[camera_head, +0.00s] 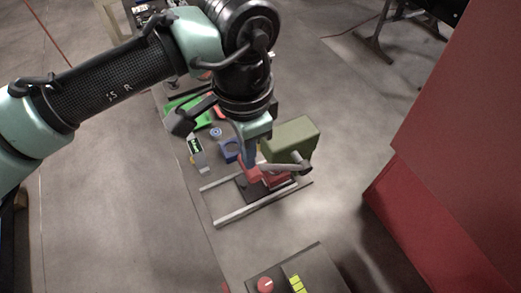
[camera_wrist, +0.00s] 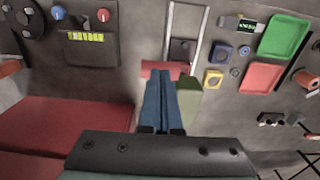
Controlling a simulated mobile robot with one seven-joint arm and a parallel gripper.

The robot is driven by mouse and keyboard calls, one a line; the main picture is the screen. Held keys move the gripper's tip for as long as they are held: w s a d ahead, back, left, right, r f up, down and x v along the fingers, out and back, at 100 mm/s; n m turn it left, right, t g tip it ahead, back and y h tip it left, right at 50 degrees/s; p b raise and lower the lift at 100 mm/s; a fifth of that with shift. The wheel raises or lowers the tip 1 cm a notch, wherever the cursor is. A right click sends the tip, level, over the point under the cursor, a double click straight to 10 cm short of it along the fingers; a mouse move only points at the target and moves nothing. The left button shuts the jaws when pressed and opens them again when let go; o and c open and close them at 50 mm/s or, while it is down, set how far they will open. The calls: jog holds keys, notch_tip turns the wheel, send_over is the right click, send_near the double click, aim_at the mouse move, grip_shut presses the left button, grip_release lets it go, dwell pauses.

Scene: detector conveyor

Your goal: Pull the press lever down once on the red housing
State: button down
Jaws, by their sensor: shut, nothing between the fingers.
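The press has a red housing (camera_head: 254,173) with an olive-green block (camera_head: 291,139) beside and above it, on a dark base. A grey press lever (camera_head: 283,165) runs from the housing to the right, close to level, with a dark end (camera_head: 306,169). My gripper (camera_head: 249,162) points down with its blue fingers shut and empty, just behind the red housing. I cannot tell whether they touch. In the wrist view, the shut fingers (camera_wrist: 161,103) overlap the lower edge of the red housing (camera_wrist: 152,68), with the olive block (camera_wrist: 188,103) to their right. The lever is not clear there.
Pale rails (camera_head: 240,213) frame the press. A control box with a red knob (camera_head: 265,285) stands in front. Blue parts (camera_head: 228,150), a small display (camera_head: 196,148) and a green tray (camera_head: 188,113) lie behind. A large red panel (camera_head: 460,130) stands at the right.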

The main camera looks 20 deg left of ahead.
jog(key=shift+s+a+f, duration=0.2)
jog(key=shift+s+f, duration=0.1)
jog(key=shift+f, duration=0.35)
jog(key=shift+s+a+f+b, duration=0.2)
jog(key=shift+s+f+b, duration=0.05)
jog(key=shift+f+b, duration=0.2)
jog(key=shift+s+a+f+b, duration=0.2)
jog(key=shift+f+b, duration=0.1)
jog(key=shift+f, duration=0.2)
jog(key=shift+s+a+f+b, duration=0.15)
jog(key=shift+s+f+b, duration=0.05)
jog(key=shift+f+b, duration=0.2)
jog(key=shift+s+a+f+b, duration=0.15)
jog(key=shift+f+b, duration=0.1)
jog(key=shift+f, duration=0.3)
jog(key=shift+s+a+f+b, duration=0.1)
jog(key=shift+s+f+b, duration=0.05)
jog(key=shift+f+b, duration=0.25)
jog(key=shift+s+a+f+b, duration=0.1)
jog(key=shift+f+b, duration=0.15)
jog(key=shift+f, duration=0.25)
